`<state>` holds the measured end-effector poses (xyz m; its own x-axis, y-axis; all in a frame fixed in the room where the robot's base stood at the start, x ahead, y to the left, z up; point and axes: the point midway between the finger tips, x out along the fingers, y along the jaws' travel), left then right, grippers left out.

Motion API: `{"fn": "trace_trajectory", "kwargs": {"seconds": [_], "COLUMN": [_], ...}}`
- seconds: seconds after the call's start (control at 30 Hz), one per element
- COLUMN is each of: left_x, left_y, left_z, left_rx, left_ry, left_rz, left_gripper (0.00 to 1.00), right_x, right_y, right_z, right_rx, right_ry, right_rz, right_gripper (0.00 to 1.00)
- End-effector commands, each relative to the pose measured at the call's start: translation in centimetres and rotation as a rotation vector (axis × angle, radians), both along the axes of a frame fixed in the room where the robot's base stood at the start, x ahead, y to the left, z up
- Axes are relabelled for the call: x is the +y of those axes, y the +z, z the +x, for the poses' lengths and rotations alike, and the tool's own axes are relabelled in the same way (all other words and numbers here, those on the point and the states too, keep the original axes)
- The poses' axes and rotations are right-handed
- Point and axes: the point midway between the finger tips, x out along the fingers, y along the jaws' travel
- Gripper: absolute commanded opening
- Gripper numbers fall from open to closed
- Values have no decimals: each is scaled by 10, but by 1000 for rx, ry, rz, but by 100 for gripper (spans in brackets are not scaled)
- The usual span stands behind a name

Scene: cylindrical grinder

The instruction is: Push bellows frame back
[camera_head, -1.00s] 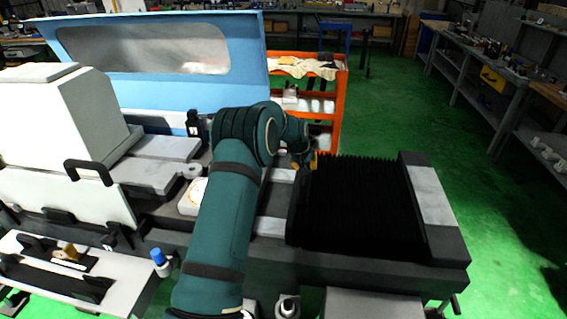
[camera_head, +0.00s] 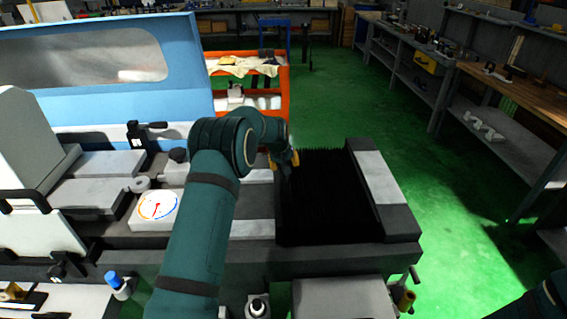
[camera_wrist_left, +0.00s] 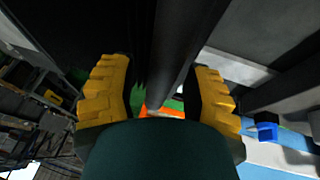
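The black pleated bellows (camera_head: 325,200) lie on the right part of the grinder's bed, against a grey-topped end block (camera_head: 380,190). Their dark frame (camera_head: 279,215) forms the left edge, beside a bare light strip of bed. My left gripper (camera_head: 285,160) is at the far end of this frame. In the left wrist view its yellow-backed fingers (camera_wrist_left: 160,95) are spread on either side of a dark bar (camera_wrist_left: 185,40), which looks like the frame. Gaps show beside the bar; contact is unclear. My right gripper is out of view.
A dial gauge (camera_head: 157,206) and grey blocks stand on the bed to the left. The blue guard (camera_head: 120,70) is behind. An orange cart (camera_head: 283,95) stands beyond the bellows. Open green floor (camera_head: 450,220) lies right of the machine, before the workbenches.

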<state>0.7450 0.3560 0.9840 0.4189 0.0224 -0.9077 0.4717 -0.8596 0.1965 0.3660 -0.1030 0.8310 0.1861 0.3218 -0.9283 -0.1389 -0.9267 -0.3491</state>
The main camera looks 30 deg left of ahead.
Motion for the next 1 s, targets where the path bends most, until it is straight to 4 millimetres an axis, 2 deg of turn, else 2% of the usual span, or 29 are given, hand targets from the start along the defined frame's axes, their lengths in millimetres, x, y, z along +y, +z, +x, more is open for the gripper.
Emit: {"fn": "trace_trajectory", "kwargs": {"seconds": [0.3, 0.43, 0.57, 0.8, 1.0], "left_x": [2, 2, 2, 0, -2], "left_y": [2, 10, 29, 74, 100], "left_z": [0, -3, -11, -32, -45], "left_rx": [-3, -5, -7, -6, -5], "left_ry": [2, 2, 2, 1, 1], "left_rz": [2, 3, 2, 3, 2], "left_gripper": [57, 57, 57, 57, 57], "right_x": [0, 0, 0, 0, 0], "right_y": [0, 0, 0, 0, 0], "right_z": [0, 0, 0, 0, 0], "right_rx": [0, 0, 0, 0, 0], "right_ry": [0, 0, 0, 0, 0], "right_rz": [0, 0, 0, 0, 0], "right_gripper": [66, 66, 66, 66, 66]}}
